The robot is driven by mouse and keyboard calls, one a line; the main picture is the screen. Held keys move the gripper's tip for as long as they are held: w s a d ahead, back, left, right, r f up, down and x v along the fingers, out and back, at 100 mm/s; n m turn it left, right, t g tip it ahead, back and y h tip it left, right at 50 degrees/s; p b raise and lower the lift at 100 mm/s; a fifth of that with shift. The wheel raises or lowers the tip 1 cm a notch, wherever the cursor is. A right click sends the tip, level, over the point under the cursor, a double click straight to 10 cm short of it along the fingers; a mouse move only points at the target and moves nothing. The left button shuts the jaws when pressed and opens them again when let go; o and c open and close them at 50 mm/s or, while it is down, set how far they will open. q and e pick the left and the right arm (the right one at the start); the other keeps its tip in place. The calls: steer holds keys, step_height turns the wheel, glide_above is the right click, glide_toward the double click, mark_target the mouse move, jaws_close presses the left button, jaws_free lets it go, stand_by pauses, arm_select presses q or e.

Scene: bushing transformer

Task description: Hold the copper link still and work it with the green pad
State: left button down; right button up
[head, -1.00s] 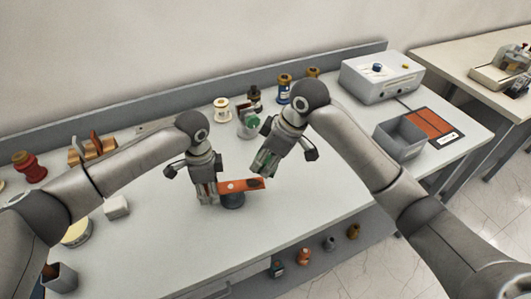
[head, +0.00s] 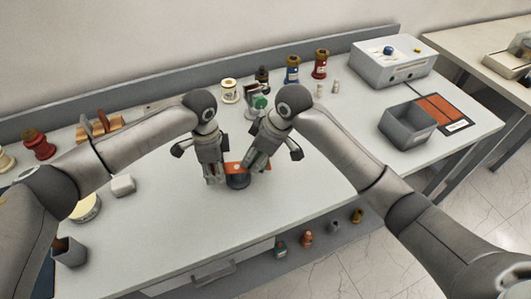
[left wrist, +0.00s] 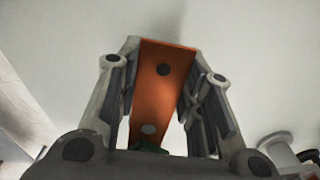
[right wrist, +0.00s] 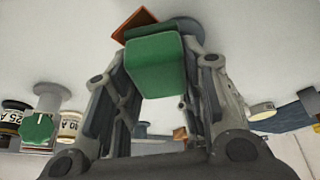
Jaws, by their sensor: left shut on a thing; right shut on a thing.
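The copper link (head: 234,167) is a flat orange bar over a dark round stand (head: 238,182) near the middle of the bench. In the right wrist view a corner of the link (right wrist: 133,22) shows just beyond the pad. I cannot tell whether the pad touches it. My right gripper hides the link's right end.
A green-topped device (head: 258,103) stands close behind the grippers, with several spools along the back. A grey open bin (head: 407,124), orange mat (head: 440,110) and white control box (head: 393,62) are at right. A white block (head: 123,185) lies left. The front of the bench is clear.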

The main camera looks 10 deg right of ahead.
steer(key=shift+a, duration=1.05)
steer(key=shift+d, duration=3.15)
step_height(320, 180, up, 8)
arm_select(q)
steer(key=c, duration=0.9)
jaws_free()
steer(key=shift+r, duration=0.1)
step_height(320, 180, up, 12)
steer(key=shift+f, duration=0.1)
